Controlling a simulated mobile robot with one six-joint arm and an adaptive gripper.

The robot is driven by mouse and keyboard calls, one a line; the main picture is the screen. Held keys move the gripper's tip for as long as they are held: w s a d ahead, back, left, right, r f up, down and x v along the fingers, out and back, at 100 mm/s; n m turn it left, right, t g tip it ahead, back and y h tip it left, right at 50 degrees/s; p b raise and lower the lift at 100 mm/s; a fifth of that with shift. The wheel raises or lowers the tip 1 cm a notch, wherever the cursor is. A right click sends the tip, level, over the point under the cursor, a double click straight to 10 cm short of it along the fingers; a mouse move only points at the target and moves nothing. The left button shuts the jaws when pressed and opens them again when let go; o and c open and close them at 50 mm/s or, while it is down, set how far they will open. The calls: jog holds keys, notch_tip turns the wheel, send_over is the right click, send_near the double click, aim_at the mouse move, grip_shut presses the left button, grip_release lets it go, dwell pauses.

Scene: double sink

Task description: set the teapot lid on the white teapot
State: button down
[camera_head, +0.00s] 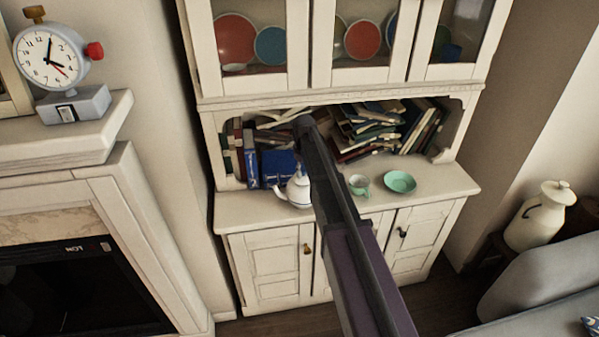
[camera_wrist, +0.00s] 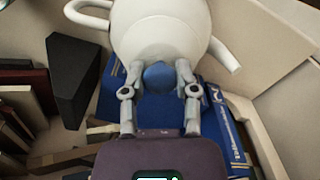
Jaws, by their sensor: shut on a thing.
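The white teapot (camera_head: 298,192) stands on the cabinet's counter, partly hidden behind my arm in the head view. In the wrist view the teapot (camera_wrist: 160,30) fills the top middle, its handle and spout at either side. My gripper (camera_wrist: 160,70) is shut on a small rounded blue piece, apparently the knob of the teapot lid (camera_wrist: 160,76). The blue piece is right at the teapot's body in this view. The rest of the lid does not stand out, and I cannot tell whether it touches the teapot.
Blue books (camera_head: 277,167) stand close behind the teapot, below the cabinet's upper shelves. A green cup (camera_head: 359,185) and a green saucer (camera_head: 399,182) are to the right on the counter. Loose books (camera_head: 375,125) are piled at the back.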

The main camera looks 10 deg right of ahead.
aim_at(304, 170)
jog(key=shift+f+b, duration=0.6)
jog(key=c, duration=0.7)
grip_release()
jog(key=shift+o, duration=0.2)
jog(key=shift+r, duration=0.2)
jog(key=shift+r+p, duration=5.35)
jog(key=shift+p, duration=0.2)
jog(key=shift+s, duration=0.1)
jog(key=s+a+f+m+b, duration=0.1)
jog(key=s+m, duration=0.3)
jog(key=s, duration=2.5)
jog(key=shift+a+f+m+b, duration=0.25)
jog(key=shift+f+m+b, duration=0.15)
jog(key=shift+f+b, duration=0.15)
